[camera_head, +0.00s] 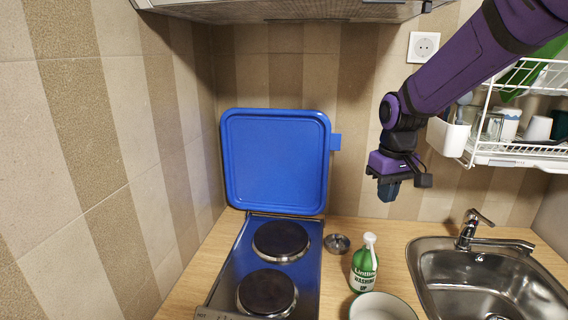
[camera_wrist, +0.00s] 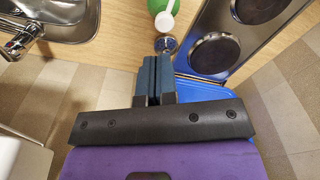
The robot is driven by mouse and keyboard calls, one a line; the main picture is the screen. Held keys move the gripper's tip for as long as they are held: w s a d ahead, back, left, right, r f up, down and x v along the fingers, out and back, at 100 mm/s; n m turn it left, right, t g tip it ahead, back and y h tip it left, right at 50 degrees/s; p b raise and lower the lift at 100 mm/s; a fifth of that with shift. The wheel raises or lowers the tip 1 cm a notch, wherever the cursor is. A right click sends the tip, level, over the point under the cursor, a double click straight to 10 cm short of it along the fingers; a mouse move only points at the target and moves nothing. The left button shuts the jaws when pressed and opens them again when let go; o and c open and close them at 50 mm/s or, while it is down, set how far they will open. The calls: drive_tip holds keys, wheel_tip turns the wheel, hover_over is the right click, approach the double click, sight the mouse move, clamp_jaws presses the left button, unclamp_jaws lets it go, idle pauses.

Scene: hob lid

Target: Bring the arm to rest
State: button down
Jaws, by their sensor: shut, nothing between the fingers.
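My gripper (camera_head: 388,190) hangs at the end of my purple arm, in the air above the counter and right of the raised blue hob lid (camera_head: 275,165). In the wrist view the fingers of my gripper (camera_wrist: 154,62) are together with nothing between them. The lid stands upright against the back wall, behind the blue hob (camera_head: 232,278) with its two dark plates. My gripper is apart from the lid and from everything on the counter.
A steel sink (camera_head: 430,262) with a tap (camera_head: 468,230) is farther right. A dish rack (camera_head: 520,152) hangs near my arm; a hood (camera_head: 290,10) is overhead.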

drive_tip(key=s+d+r+m+t, duration=0.1)
drive_tip(key=s+d+r, duration=0.1)
drive_tip(key=s, duration=0.6)
drive_tip(key=s+d+r+m+t, duration=0.1)
drive_tip(key=s+r, duration=0.3)
drive_tip(key=s, duration=0.4)
drive_tip(key=s+d+r+m+t, duration=0.1)
drive_tip(key=s+r, duration=0.3)
drive_tip(key=s, duration=0.4)
drive_tip(key=shift+s+d+t, duration=0.3)
drive_tip(key=shift+d+t, duration=0.5)
drive_tip(key=shift+d, duration=0.1)
